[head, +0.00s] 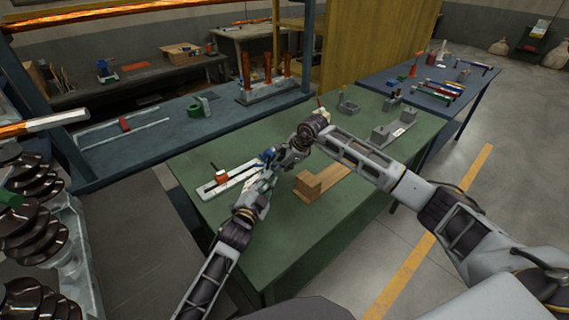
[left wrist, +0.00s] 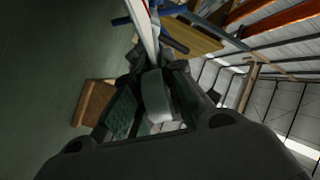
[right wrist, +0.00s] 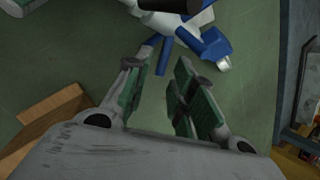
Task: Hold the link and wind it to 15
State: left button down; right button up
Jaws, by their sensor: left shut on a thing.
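The link shows in the head view as a small blue and white piece (head: 266,157) over the green table, partly hidden by my grippers. In the left wrist view, my left gripper (left wrist: 155,100) is shut on a grey rounded part of it; a white bar with a red edge (left wrist: 146,25) and blue arms rise beyond the fingers. In the head view my left gripper (head: 266,174) is just below the blue piece. My right gripper (right wrist: 158,85) is open and empty. The link's blue arms and white body (right wrist: 205,42) lie just beyond its fingertips. I cannot read any number.
A wooden block on a board (head: 318,183) sits right of the left gripper on the green table (head: 350,215). A pale slotted plate (head: 215,186) with a red block lies left. Grey fixtures (head: 392,134) stand at the right. The table's front part is clear.

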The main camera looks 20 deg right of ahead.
grip_shut()
jog(key=shift+f, duration=0.1)
jog(key=shift+s+d+f+m+t+y, duration=0.1)
jog(key=shift+s+f+m+t+y, duration=0.3)
jog(key=shift+y, duration=0.3)
jog(key=shift+s+f+t+y, duration=0.1)
jog(key=shift+f+t+y, duration=0.2)
jog(key=shift+f+y, duration=0.2)
jog(key=shift+s+f, duration=0.1)
jog(key=shift+o, duration=1)
grip_release()
jog(key=shift+a, duration=0.25)
jog(key=shift+o, duration=0.5)
jog(key=shift+w, duration=0.25)
jog(key=shift+d+r, duration=0.15)
jog(key=shift+r, duration=0.1)
